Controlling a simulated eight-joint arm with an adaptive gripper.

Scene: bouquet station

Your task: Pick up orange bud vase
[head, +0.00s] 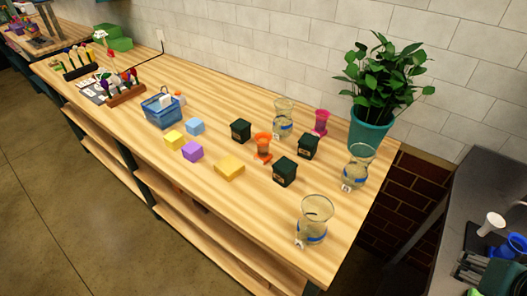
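The orange bud vase (262,147) stands upright near the middle of the wooden counter in the head view. It is small and flared at the top. A dark green box stands close on its left (241,130), and another dark green box (285,171) is to its lower right. A third dark green box (308,146) is to its right. A clear glass vase (283,118) stands just behind it. My gripper does not show in this view.
A pink vase (321,122) and a potted plant (370,130) stand at the back. Clear vases (358,168) (313,222) stand to the right. Colored blocks (229,168) and a blue basket (162,112) lie left. The wooden counter (225,215) has bare space along its front edge.

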